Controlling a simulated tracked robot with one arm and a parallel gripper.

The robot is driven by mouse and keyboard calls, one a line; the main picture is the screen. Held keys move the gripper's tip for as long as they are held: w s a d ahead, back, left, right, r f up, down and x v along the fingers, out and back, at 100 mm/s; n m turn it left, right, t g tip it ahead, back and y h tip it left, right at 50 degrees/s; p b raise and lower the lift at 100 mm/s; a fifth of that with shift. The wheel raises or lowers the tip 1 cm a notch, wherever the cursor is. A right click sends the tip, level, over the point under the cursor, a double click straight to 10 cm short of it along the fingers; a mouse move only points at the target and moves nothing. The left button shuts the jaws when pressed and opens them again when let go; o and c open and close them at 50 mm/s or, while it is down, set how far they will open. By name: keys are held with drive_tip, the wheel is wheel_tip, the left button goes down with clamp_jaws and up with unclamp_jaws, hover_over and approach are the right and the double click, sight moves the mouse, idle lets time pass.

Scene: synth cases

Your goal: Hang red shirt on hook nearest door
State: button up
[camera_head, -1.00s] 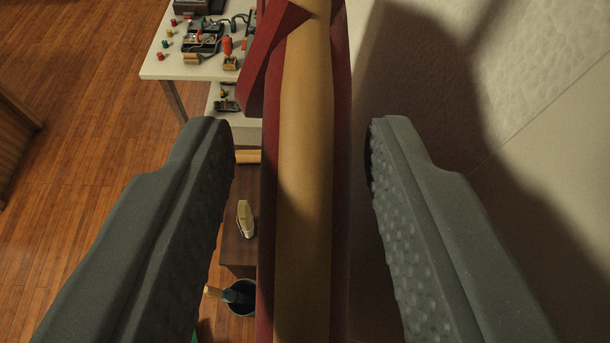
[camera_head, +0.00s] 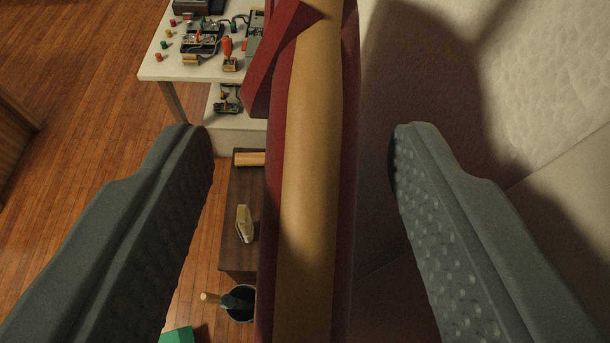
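A dark red thing, likely the red shirt (camera_head: 350,150), runs lengthwise down the middle of the view with a long tan strip (camera_head: 312,180) along it. A red flap sticks out to the left near its top. My gripper (camera_head: 302,150) is open, with one dark grey finger on each side of the red thing. Gaps show between it and both fingers, so I see no contact. Its upper and lower ends run out of the picture. No hook or door can be made out, so I cannot tell what holds it.
A pale wall (camera_head: 540,80) is close on the right, with dark shadows on it. At upper left a white table (camera_head: 160,68) bears small electrical parts. Below are a dark brown bench (camera_head: 238,200), a dark bucket (camera_head: 242,314) and a green object (camera_head: 177,336). Wooden floor lies open at left.

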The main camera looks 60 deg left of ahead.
drive_tip(key=shift+o, duration=0.7)
drive_tip(key=shift+w, duration=0.1)
drive_tip(key=shift+r, duration=0.1)
drive_tip(key=shift+d, duration=0.2)
drive_tip(key=b+v, duration=0.2)
drive_tip(key=v, duration=1.1)
drive_tip(key=s+r+m+t+h+b, duration=0.2)
drive_tip(key=s+m+t+h+b, duration=0.2)
drive_tip(key=s+m+t+h, duration=0.1)
drive_tip(key=s+d+r+m+t+h+b, duration=0.1)
drive_tip(key=s+r+m+t+h+b, duration=0.1)
drive_tip(key=s+m+t+h+b, duration=0.2)
drive_tip(key=shift+s+d+r+m+t+h, duration=0.35)
drive_tip(key=shift+s+m+t+h, duration=0.45)
drive_tip(key=shift+s+m+h, duration=1.6)
drive_tip(key=shift+w+m+y, duration=0.35)
drive_tip(key=shift+m+y, duration=0.05)
drive_tip(key=shift+y, duration=0.2)
